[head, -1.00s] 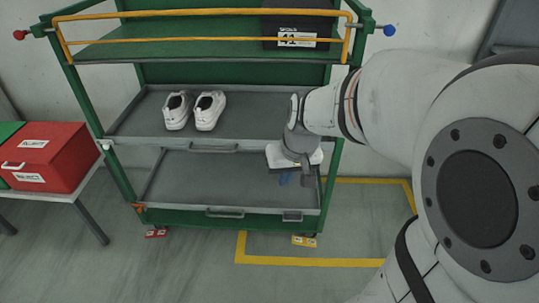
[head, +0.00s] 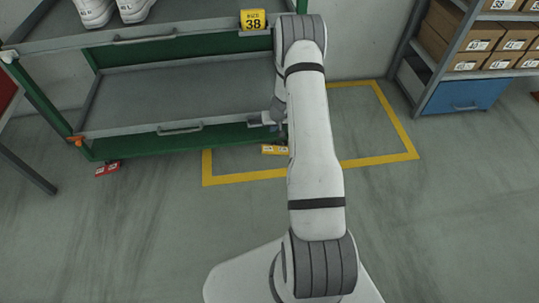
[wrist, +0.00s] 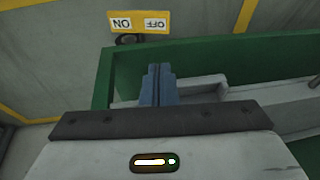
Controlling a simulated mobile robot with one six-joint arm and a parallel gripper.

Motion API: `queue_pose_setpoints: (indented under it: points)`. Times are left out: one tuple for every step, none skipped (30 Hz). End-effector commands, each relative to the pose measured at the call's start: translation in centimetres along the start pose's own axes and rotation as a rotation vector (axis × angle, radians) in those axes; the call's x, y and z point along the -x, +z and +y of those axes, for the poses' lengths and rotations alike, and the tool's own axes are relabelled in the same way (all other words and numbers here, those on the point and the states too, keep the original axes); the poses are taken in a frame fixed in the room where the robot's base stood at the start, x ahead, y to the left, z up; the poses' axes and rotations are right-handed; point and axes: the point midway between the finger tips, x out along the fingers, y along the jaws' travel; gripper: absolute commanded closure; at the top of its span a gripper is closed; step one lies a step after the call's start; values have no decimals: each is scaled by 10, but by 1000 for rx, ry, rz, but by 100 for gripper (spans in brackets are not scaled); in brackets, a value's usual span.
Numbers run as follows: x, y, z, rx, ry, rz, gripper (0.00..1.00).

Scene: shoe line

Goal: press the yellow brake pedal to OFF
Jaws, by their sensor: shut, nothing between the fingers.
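The yellow brake pedal (head: 275,150) lies low at the rack's front right corner, just above the floor. In the wrist view the pedal (wrist: 140,22) shows white ON and OFF labels, upside down, with OFF on the right. My gripper (wrist: 158,67) has its blue fingers together and empty. The fingertips point toward the pedal, and a gap shows between them in the picture. In the head view my gripper (head: 279,130) is beside the rack's lower right corner, above the pedal, partly hidden by my arm.
A yellow floor outline (head: 375,160) and shelving with boxes (head: 470,60) are at the right. The front floor is clear.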

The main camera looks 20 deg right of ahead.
Motion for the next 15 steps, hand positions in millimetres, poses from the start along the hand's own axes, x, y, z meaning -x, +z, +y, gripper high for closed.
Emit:
queue_pose_setpoints:
  points:
    - [-18, 6, 7, -7, 8, -3, 100]
    - [-23, 8, 9, -9, 11, -3, 100]
    - [-28, 9, 12, -11, 15, -4, 100]
    - [-30, 10, 13, -11, 17, -3, 100]
    - [-31, 10, 14, -12, 19, -3, 100]
    - [-32, 11, 15, -13, 20, -3, 100]
    - [-32, 11, 15, -13, 20, -3, 100]
    - [-32, 11, 15, -13, 20, -3, 100]
    - [-31, 10, 15, -13, 20, -3, 100]
    - [-31, 10, 15, -13, 20, -3, 100]
    - [-31, 11, 15, -13, 20, -4, 100]
    - [-31, 11, 15, -13, 20, -4, 100]
    - [-31, 11, 15, -13, 20, -4, 100]
    - [-31, 11, 15, -13, 20, -4, 100]
    - [-32, 11, 15, -13, 20, -4, 100]
